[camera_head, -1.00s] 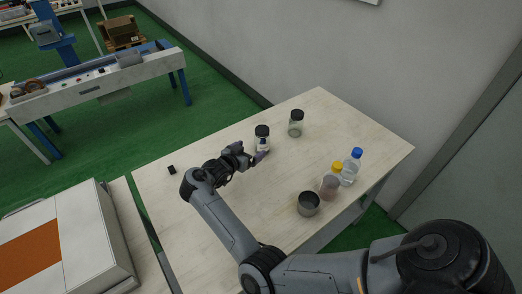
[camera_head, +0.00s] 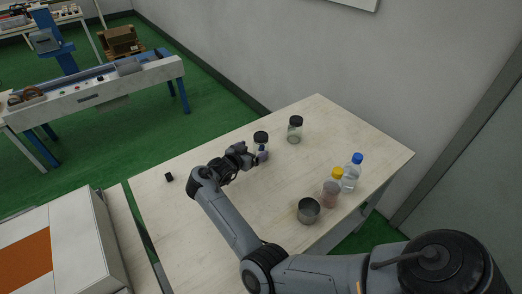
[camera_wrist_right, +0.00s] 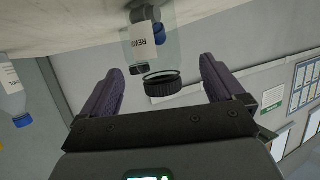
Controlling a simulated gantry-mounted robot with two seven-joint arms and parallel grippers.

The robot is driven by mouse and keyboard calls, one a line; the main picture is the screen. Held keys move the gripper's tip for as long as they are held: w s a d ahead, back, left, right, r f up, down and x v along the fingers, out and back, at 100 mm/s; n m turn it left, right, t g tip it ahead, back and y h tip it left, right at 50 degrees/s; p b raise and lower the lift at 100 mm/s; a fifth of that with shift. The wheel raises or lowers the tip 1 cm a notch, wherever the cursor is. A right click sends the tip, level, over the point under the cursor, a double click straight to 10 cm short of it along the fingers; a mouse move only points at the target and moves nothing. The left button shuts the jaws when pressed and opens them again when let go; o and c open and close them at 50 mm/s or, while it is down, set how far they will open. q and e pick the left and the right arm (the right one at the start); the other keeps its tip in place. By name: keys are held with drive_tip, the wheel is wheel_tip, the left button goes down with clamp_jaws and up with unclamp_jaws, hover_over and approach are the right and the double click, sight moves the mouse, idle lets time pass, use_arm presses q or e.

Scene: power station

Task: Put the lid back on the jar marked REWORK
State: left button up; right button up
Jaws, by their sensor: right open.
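The jar marked REWORK (camera_wrist_right: 149,52) is clear with a white label and shows upside down in the right wrist view; a small blue patch shows through it. A black ribbed lid (camera_wrist_right: 163,84) is at its mouth; I cannot tell if it is seated. In the head view this jar (camera_head: 262,152) stands on the table with the black lid (camera_head: 261,138) at its top. My right gripper (camera_head: 259,155) is open beside the jar, its purple fingers (camera_wrist_right: 161,68) on either side of the jar and lid, apart from the lid. My left gripper is not in view.
Behind and right stands another black-lidded jar (camera_head: 295,133). A blue-capped bottle (camera_head: 350,178), a yellow-capped bottle (camera_head: 331,193) and an open metal tin (camera_head: 308,211) stand on the right of the wooden table (camera_head: 180,215). A small black object (camera_head: 168,177) lies at left.

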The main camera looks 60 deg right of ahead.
sight(257, 147)
drive_tip(key=shift+d+f, duration=0.25)
drive_tip(key=shift+d, duration=0.4)
drive_tip(key=b+x, duration=0.1)
drive_tip(key=x, duration=0.3)
drive_tip(key=shift+s+d+b, duration=0.2)
drive_tip(key=shift+d+b, duration=0.1)
drive_tip(key=shift+b, duration=0.1)
drive_tip(key=shift+d, duration=0.3)
drive_tip(key=c, duration=1.3)
